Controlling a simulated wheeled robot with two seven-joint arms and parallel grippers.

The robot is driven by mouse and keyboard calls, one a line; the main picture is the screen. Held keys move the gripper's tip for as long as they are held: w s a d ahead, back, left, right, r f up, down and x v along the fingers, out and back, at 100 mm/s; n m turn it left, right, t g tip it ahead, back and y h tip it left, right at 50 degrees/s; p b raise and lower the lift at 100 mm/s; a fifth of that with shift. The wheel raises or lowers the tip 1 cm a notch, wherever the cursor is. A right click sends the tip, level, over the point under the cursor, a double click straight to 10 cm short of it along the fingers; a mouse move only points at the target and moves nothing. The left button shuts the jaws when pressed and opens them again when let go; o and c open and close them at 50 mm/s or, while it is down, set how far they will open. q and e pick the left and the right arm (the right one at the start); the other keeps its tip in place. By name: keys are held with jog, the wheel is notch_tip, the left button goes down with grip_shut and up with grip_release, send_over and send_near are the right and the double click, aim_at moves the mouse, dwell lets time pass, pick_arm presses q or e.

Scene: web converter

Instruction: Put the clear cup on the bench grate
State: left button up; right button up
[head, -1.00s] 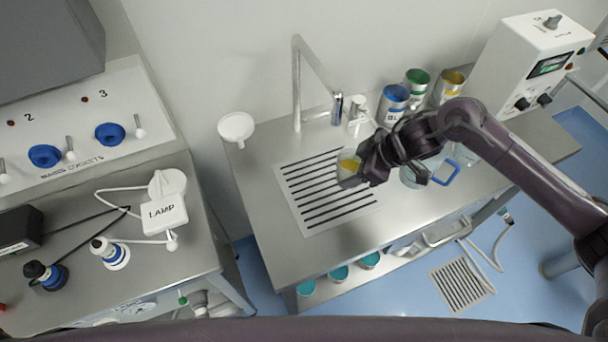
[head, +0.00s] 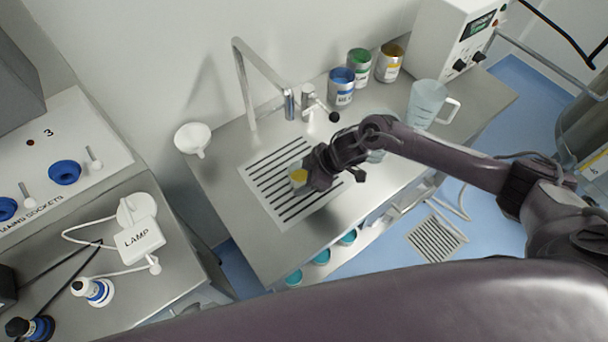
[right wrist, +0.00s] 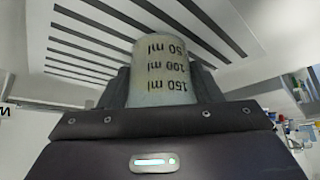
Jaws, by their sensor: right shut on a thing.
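The clear cup (head: 298,178) has a yellow patch in the head view. In the right wrist view the cup (right wrist: 165,68) shows ml marks, which read upside down. My right gripper (head: 312,172) is shut on it, with a finger at each side of the cup in the wrist view (right wrist: 165,88). The bench grate (head: 262,186) is a pale panel with dark slots in the steel bench top. The cup is over the right part of the grate; I cannot tell whether it touches it. The slots also fill the upper wrist view (right wrist: 95,45). My left gripper is not in view.
A tap (head: 245,85) stands behind the grate, and a white funnel (head: 193,138) is at the bench's left corner. Blue, green and yellow tins (head: 341,88) stand at the back. A clear jug (head: 426,103) stands to the right. The grate's left part is clear.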

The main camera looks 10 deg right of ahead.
jog(key=o, duration=0.8)
jog(key=shift+c, duration=0.2)
jog(key=o, duration=0.4)
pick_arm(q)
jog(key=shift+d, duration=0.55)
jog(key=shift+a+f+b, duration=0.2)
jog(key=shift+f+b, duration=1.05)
pick_arm(e)
jog(key=shift+v, duration=6.05)
